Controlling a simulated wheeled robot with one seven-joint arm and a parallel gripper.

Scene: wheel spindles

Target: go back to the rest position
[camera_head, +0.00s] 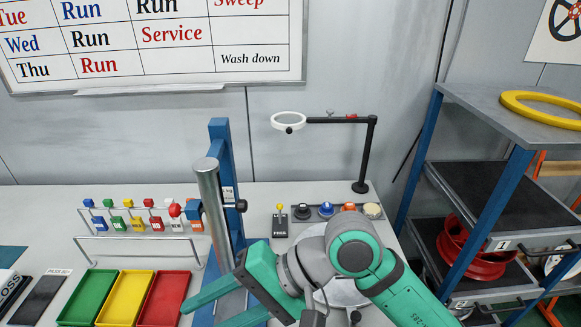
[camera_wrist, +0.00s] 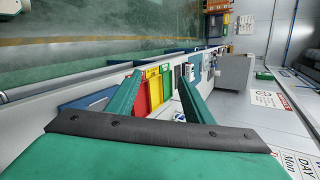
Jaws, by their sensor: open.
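My gripper (camera_head: 203,313) is green and sits low in the middle of the head view, in front of the blue upright stand. Its fingers point left, toward the coloured trays. In the wrist view my gripper (camera_wrist: 160,79) shows two green fingers spread apart with nothing between them. The red tray (camera_head: 163,298), yellow tray (camera_head: 124,298) and green tray (camera_head: 88,297) lie on the bench beyond the fingertips. My green and grey arm hides part of the bench at the lower right.
A blue stand with a metal cylinder (camera_head: 213,200) rises close to my gripper. A ring-headed lamp (camera_head: 289,121) stands behind on the bench (camera_head: 262,195). A rack of coloured items (camera_head: 140,219) is at left. A blue-framed shelf (camera_head: 505,110) with a yellow ring (camera_head: 543,112) stands right.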

